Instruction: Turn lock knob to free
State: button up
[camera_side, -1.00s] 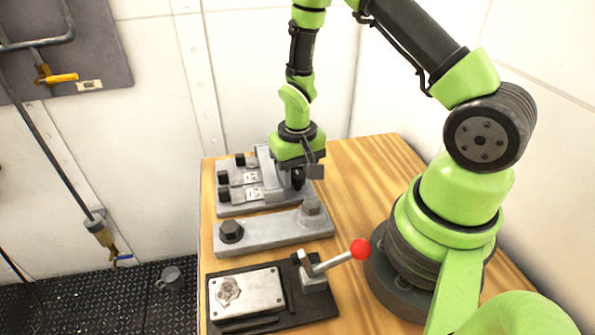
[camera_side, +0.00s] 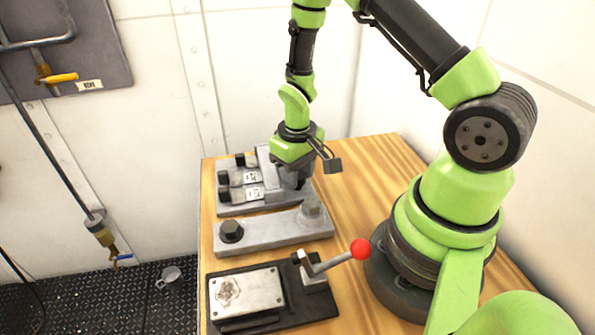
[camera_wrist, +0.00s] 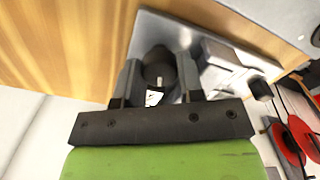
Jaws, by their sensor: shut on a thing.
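The lock knob (camera_wrist: 158,72) is a dark, rounded knob on a grey metal plate, seen in the wrist view. A small white mark shows at its near side. My gripper (camera_wrist: 159,66) is shut on it, with one finger on each side. In the side view my gripper (camera_side: 300,180) points down at the right end of the grey fixture (camera_side: 228,210). The gripper body hides most of the knob there, and I cannot read its setting.
A grey bar with two bolts (camera_side: 270,232) lies in front of the fixture. Nearer is a black plate (camera_side: 318,310) with a red-ball lever (camera_side: 360,248). The wooden tabletop (camera_side: 360,170) is bare to the right. A metal mug (camera_side: 169,276) lies on the deck.

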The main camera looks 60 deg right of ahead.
jog(key=n, duration=1.4)
jog(key=shift+n, duration=0.3)
dwell(0.4)
jog(key=o, duration=0.6)
jog(key=shift+o, duration=0.2)
notch_tip(320, 180, up, 10)
